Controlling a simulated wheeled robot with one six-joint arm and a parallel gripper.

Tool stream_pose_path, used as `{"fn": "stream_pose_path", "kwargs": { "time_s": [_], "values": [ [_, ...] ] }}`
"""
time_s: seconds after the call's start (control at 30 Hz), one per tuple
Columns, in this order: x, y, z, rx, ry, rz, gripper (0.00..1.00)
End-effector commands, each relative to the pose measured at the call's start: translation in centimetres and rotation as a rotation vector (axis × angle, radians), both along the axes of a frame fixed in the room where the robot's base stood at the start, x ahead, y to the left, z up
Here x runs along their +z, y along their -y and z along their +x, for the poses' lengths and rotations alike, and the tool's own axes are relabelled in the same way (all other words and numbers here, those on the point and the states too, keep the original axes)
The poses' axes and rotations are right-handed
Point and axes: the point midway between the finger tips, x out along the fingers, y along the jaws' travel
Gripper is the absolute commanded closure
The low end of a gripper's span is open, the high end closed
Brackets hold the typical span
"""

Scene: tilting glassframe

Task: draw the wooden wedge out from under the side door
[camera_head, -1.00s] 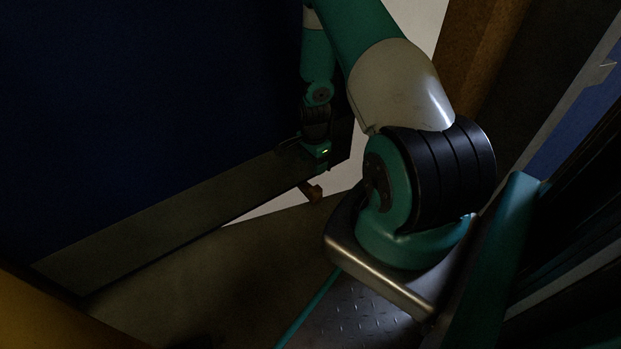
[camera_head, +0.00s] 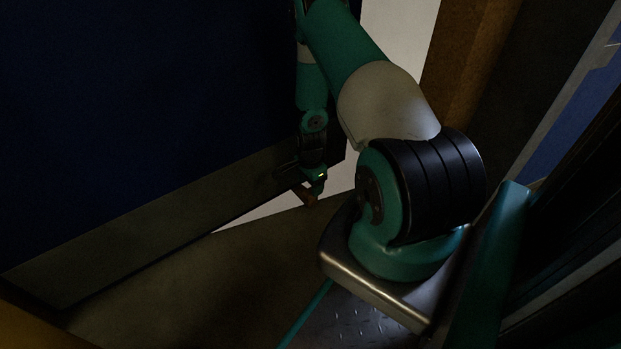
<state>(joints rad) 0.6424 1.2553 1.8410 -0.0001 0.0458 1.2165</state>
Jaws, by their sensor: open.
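The side door is a dark blue panel (camera_head: 150,110) with a grey kick plate (camera_head: 130,245) along its bottom edge. The wooden wedge (camera_head: 307,197) is a small brown block low by the door's free edge, partly hidden by my gripper. My gripper (camera_head: 303,186) points down right at the wedge, with its jaws open. The picture is too dark and small to tell whether a jaw touches the wedge. How far the wedge reaches under the door is hidden.
A brown wooden post (camera_head: 468,75) stands right of the pale opening beyond the door. Dark brown floor (camera_head: 200,280) lies clear in front of the door. A yellow-brown surface (camera_head: 30,325) fills the lower left corner.

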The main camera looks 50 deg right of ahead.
Motion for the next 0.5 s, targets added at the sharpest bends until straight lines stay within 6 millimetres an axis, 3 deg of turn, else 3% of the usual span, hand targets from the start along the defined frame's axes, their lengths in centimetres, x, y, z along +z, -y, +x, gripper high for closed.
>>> {"fn": "stream_pose_path", "kwargs": {
  "time_s": [0.03, 0.2, 0.5],
  "values": [
    [-1.5, 0.0, 0.0, 0.0, -0.001, 0.0, 0.38],
    [-3.5, 0.0, 0.0, 0.0, 0.0, 0.0, 0.38],
    [-4.3, 0.0, 0.0, 0.0, 0.001, 0.0, 0.38]
  ]
}}
